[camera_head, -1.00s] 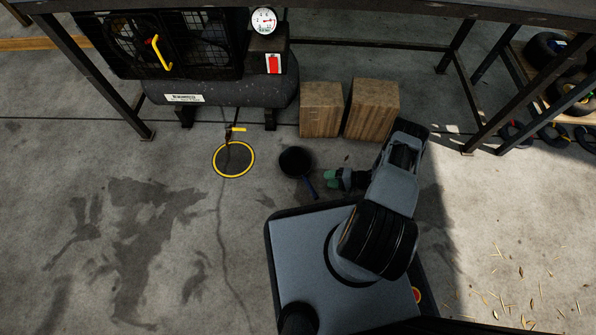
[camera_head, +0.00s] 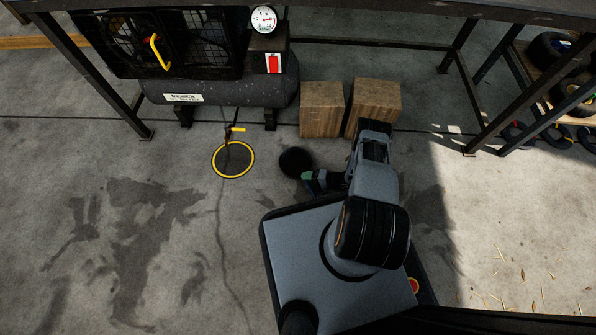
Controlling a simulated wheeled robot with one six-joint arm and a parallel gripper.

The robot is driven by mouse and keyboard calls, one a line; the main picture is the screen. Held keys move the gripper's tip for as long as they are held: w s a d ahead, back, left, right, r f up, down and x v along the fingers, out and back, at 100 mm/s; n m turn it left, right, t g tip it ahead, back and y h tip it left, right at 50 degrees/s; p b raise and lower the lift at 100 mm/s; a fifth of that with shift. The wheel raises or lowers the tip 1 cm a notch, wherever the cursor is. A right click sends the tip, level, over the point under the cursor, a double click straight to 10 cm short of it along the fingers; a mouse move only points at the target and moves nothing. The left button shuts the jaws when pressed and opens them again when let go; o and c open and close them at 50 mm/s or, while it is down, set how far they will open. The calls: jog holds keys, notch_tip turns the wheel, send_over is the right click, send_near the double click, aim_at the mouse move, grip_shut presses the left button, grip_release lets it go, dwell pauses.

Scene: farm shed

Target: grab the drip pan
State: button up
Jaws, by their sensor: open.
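The drip pan is a round black pan (camera_head: 294,161) lying on the concrete floor, in front of the wooden blocks and right of the yellow ring. A blue handle showed on it earlier; my gripper now covers that side. My gripper (camera_head: 308,181) has green fingertips and is at the near right edge of the pan, over the handle side. It is open. I cannot tell whether the fingers are around the handle or above it.
Two wooden blocks (camera_head: 322,110) (camera_head: 373,104) stand behind the pan. A black air compressor (camera_head: 215,92) sits at the back left under a metal bench. A yellow-rimmed floor disc (camera_head: 233,174) lies left of the pan. The floor at left is clear.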

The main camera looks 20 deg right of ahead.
grip_shut()
dwell(0.5)
jog(key=shift+r, duration=0.1)
